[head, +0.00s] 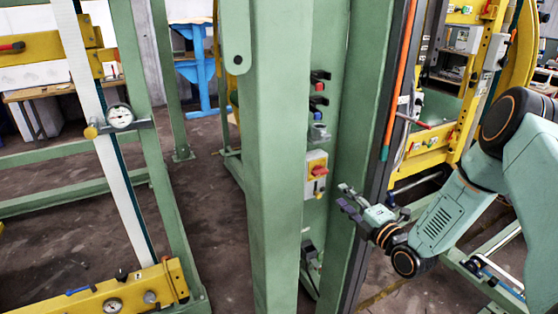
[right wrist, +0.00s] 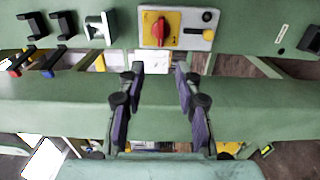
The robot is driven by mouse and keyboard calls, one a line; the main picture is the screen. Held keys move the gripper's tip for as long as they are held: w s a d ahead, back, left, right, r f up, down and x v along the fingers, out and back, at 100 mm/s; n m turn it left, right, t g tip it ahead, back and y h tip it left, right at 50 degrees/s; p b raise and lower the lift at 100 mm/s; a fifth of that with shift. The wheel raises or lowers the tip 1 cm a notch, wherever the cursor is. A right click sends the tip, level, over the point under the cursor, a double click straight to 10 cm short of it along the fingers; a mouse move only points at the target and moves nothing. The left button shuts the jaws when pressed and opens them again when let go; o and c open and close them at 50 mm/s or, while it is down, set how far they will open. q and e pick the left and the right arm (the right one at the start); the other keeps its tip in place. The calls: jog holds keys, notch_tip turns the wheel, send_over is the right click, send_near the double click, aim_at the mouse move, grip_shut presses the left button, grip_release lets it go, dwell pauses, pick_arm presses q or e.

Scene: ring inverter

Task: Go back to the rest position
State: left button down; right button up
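My right gripper (head: 347,198) is in front of the green machine post, at the right of centre in the head view. Its arm comes in from the right edge. In the right wrist view the right gripper (right wrist: 159,95) has its two dark-padded fingers spread apart with nothing between them. Beyond the fingers is a yellow panel with a red rotary switch (right wrist: 159,28), apart from the fingertips. The same red switch (head: 318,170) shows in the head view, above and left of the gripper. My left gripper is not in view.
A wide green column (head: 280,150) stands at the centre. Black-handled levers (head: 319,77) sit above the switch panel. A green frame with a dial gauge (head: 120,116) stands at left. A yellow rack (head: 440,140) is behind my right arm. Bare floor shows between the left frame and the column.

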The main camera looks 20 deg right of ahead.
jog(key=s+a+f+m+g+b, duration=0.2)
jog(key=s+a+f+m+g, duration=0.35)
jog(key=f+m, duration=0.4)
jog(key=s+a+f+m+g+b, duration=0.3)
jog(key=s+a+f+m+g, duration=0.15)
jog(key=s+f+m, duration=0.5)
jog(key=s+a+f+g+b, duration=0.2)
jog(key=s+f+b, duration=0.2)
jog(key=s, duration=0.3)
jog(key=s+a+f+g+h+b, duration=0.1)
jog(key=s+a+f+g+b, duration=0.2)
jog(key=s+f, duration=0.4)
jog(key=s+a+f+g+b, duration=0.3)
jog(key=s+f+b, duration=0.1)
jog(key=s, duration=0.4)
jog(key=shift+f+m+h+b, duration=0.3)
jog(key=shift+f+b, duration=0.05)
jog(key=shift+f, duration=0.55)
